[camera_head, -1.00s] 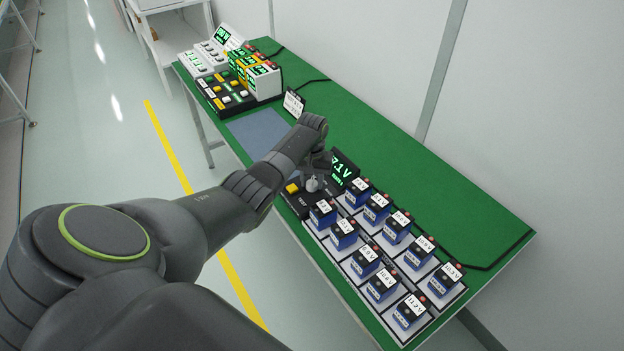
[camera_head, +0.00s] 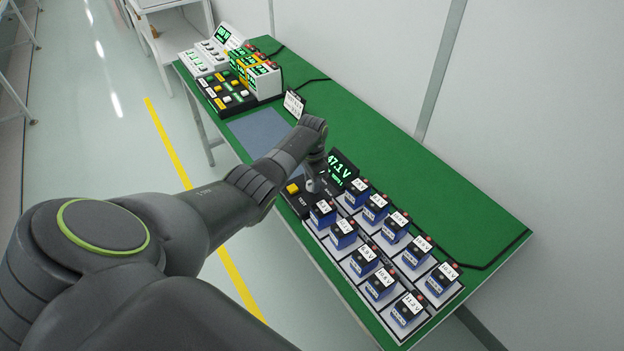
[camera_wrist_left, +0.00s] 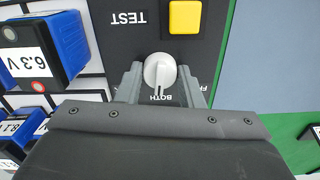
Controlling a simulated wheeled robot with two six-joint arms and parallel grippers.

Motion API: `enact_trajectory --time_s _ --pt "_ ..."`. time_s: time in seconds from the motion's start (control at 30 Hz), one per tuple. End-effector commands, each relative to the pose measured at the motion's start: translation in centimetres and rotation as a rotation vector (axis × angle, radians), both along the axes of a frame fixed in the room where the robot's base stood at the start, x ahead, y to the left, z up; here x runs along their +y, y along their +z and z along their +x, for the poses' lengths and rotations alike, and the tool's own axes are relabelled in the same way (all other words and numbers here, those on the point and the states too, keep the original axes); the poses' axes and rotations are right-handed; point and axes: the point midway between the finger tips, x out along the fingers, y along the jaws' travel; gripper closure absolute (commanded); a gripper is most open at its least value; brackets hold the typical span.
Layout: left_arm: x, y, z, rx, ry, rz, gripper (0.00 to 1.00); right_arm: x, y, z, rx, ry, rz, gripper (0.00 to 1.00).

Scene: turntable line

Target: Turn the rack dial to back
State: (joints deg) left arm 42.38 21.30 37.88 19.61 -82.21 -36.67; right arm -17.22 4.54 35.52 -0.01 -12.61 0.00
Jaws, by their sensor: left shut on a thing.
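The rack dial (camera_wrist_left: 160,70) is a pale grey round knob on a black panel, under my left gripper. In the left wrist view its ridge runs towards the word BOTH, just below it; the labels at the sides are mostly covered by my fingers. My left gripper (camera_wrist_left: 160,83) is shut on the dial, one finger on each side. In the head view the gripper (camera_head: 314,186) is at the black panel, and the dial is mostly hidden there. My right gripper is not in view.
A yellow TEST button (camera_wrist_left: 185,17) is beside the dial. A display (camera_head: 342,168) reading 47.1 V stands behind. Several blue batteries (camera_head: 344,234) fill the rack to the right. A blue-grey mat (camera_head: 258,133) lies clear on the green table (camera_head: 450,200).

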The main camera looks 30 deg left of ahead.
Motion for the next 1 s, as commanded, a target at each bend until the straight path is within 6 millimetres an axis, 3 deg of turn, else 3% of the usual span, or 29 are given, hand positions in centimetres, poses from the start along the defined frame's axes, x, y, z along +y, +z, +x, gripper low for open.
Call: enact_trajectory --time_s 0.6,1.0 --pt "-0.03 0.04 0.07 -0.003 -0.554 0.000 0.89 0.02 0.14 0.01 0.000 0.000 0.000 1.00" --pt "-0.02 0.05 0.08 -0.003 -0.745 0.000 0.89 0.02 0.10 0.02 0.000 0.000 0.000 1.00"
